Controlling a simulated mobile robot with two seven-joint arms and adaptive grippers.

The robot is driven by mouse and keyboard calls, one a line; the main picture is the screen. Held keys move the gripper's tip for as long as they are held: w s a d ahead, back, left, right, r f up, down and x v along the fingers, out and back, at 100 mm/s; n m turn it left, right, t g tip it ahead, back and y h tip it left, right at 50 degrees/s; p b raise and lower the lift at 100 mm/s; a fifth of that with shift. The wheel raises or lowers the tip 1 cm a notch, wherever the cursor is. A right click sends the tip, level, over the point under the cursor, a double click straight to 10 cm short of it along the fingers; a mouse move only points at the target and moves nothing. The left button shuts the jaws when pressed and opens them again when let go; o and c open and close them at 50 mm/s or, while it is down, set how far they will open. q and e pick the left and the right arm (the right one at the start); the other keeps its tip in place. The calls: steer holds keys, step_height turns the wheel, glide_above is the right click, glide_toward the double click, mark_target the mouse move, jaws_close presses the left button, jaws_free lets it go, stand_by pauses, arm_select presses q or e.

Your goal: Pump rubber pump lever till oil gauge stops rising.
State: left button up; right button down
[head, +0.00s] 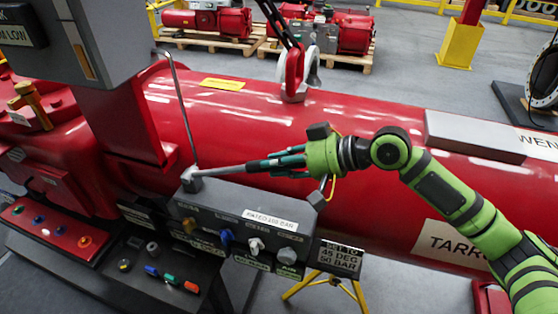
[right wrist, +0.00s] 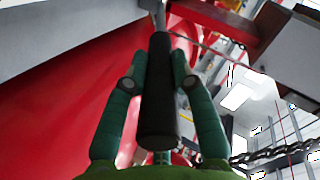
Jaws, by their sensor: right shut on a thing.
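The pump lever (head: 218,170) is a grey rod that runs from a pivot on top of the dark grey pump box (head: 240,208), rising slightly to the right. Its black rubber grip (right wrist: 158,105) shows in the right wrist view. My right gripper (head: 268,164), with dark green fingers, is shut on the rubber grip, one finger on each side. It holds the lever slightly above horizontal over the box. My left gripper is not in view. I cannot make out an oil gauge in either view.
A large red cylinder (head: 290,115) lies behind the pump box. A thin upright pipe (head: 182,100) rises near the pivot. A grey cabinet (head: 150,30) hangs at upper left. A button panel (head: 60,232) stands at lower left. A sign (head: 340,258) is at the box's right.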

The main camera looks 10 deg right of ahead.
steer(key=c, duration=1.3)
jaws_free()
steer(key=shift+w+r, duration=0.1)
steer(key=shift+r, duration=0.2)
steer(key=shift+f, duration=0.1)
steer(key=v, duration=1.2)
steer(key=shift+f, duration=0.15)
